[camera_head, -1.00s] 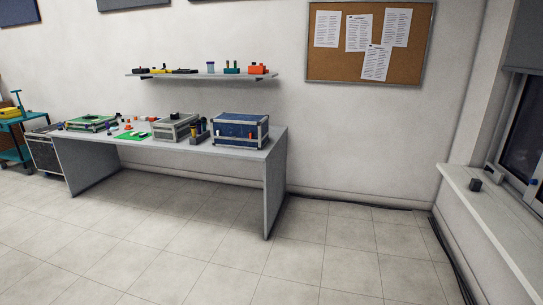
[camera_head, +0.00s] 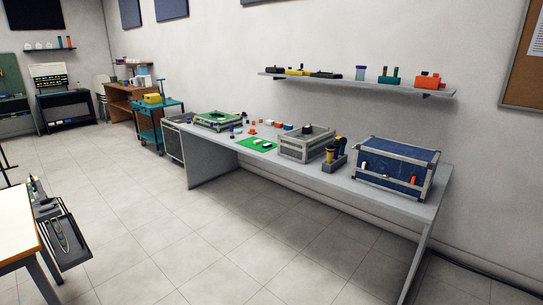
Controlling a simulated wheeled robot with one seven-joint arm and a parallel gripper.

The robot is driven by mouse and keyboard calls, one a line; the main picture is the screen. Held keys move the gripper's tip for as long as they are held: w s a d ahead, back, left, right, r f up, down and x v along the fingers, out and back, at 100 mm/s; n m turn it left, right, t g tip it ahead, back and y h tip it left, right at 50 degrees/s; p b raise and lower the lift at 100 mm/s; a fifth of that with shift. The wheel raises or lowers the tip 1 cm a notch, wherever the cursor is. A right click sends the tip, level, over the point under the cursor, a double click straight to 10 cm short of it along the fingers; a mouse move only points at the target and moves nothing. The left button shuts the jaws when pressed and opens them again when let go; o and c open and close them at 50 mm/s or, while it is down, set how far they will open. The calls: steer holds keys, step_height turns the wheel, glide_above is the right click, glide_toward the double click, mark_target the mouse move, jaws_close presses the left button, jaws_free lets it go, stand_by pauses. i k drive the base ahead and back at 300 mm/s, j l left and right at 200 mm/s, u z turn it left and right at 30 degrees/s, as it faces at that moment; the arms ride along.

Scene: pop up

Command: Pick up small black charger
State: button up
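I cannot make out for sure which thing is the small black charger. A small dark block (camera_head: 307,129) sits on top of the grey case (camera_head: 301,146) on the long grey table (camera_head: 330,181). Other small dark items lie around the green mat (camera_head: 257,144), too small to name. My gripper is not in view.
A blue case (camera_head: 397,168) stands at the table's right end, with a dark holder (camera_head: 335,163) left of it. A wall shelf (camera_head: 355,83) holds several items. A teal cart (camera_head: 158,112) stands farther back. A pale table (camera_head: 17,228) is at left. Open tiled floor lies between.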

mark_target(307, 130)
steer(key=i+j+u, duration=0.1)
steer(key=i+u, duration=0.15)
steer(key=i, duration=0.95)
steer(key=i+l+u, duration=0.2)
steer(key=i, duration=1.05)
steer(key=i+j+z, duration=0.1)
steer(key=i, duration=0.3)
steer(key=i+j+z, duration=0.1)
steer(key=i+j, duration=0.25)
steer(key=i, duration=0.1)
